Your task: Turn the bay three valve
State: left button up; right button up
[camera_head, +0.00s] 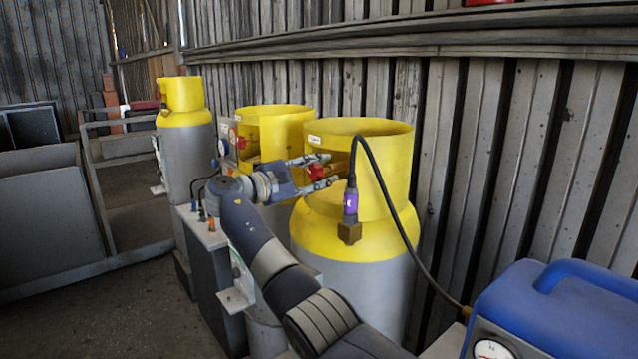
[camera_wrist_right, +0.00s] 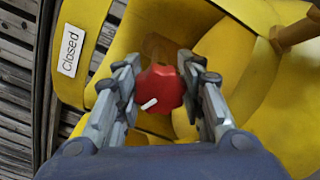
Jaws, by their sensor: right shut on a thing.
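A red valve knob (camera_head: 316,172) sits in the collar opening of the nearest yellow and grey cylinder (camera_head: 360,245). My right gripper (camera_head: 322,171) reaches it from the left, with one finger on each side. In the right wrist view, the red knob (camera_wrist_right: 158,88) with a white mark lies between the two fingers of my right gripper (camera_wrist_right: 160,95), which is shut on it. A "Closed" label (camera_wrist_right: 70,50) is on the yellow collar left of the knob. My left gripper is not in view.
Two more yellow-topped cylinders (camera_head: 184,125) (camera_head: 275,128) stand farther back in a row. A black hose (camera_head: 385,190) with a purple fitting (camera_head: 351,203) hangs before the near cylinder and runs to a blue unit with a gauge (camera_head: 545,310). A corrugated wall stands behind.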

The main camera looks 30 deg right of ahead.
jog(key=m+b, duration=0.1)
jog(key=m, duration=0.2)
jog(key=shift+f+b, duration=0.2)
jog(key=shift+b, duration=0.15)
jog(key=m+b, duration=0.2)
jog(key=m, duration=0.1)
jog(key=shift+m, duration=0.3)
jog(key=m+b, duration=0.1)
jog(key=m, duration=0.2)
jog(key=shift+m+b, duration=0.5)
jog(key=shift+m, duration=1.1)
jog(key=o, duration=1.1)
jog(key=shift+r, duration=0.1)
jog(key=shift+a, duration=0.1)
